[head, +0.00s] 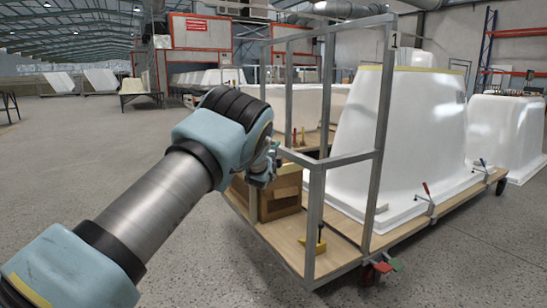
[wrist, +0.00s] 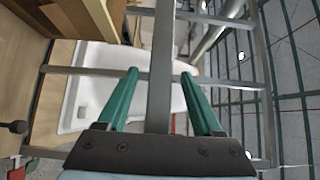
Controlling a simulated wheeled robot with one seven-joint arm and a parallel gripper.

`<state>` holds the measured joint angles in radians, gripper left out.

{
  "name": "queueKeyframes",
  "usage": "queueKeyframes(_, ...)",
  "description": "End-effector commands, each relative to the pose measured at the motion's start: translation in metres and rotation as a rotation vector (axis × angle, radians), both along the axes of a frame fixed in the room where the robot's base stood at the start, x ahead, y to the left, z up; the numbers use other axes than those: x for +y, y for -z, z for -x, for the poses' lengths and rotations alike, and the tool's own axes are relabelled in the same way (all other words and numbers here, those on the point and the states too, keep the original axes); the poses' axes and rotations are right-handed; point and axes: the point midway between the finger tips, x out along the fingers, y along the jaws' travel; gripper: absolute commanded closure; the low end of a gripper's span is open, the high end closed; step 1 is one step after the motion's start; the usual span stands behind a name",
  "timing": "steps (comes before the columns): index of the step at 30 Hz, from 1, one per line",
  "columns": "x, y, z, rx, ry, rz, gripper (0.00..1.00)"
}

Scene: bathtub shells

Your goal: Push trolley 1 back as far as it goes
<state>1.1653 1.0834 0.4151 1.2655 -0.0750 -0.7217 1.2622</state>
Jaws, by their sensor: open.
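I cannot tell whether the fingers or palm touch the bar.
A wooden box (head: 278,197) and a yellow clamp (head: 316,241) are on the deck. Another white shell (head: 505,130) stands at the right. Open floor (head: 80,160) lies to the left.

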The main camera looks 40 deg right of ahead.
Motion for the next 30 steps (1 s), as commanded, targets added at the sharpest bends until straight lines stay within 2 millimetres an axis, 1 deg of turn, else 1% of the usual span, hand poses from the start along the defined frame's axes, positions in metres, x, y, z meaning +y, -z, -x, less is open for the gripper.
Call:
queueKeyframes(1, 0.006, -0.002, 0.006, 0.002, 0.001, -0.001, 0.32)
queueKeyframes(6, 0.027, -0.002, 0.023, 0.001, 0.001, -0.001, 0.32)
queueKeyframes(12, 0.043, -0.001, 0.035, 0.0, 0.001, 0.0, 0.32)
queueKeyframes(17, 0.047, 0.0, 0.039, -0.001, 0.002, 0.001, 0.32)
queueKeyframes(30, 0.047, 0.0, 0.038, 0.0, 0.002, 0.0, 0.32)
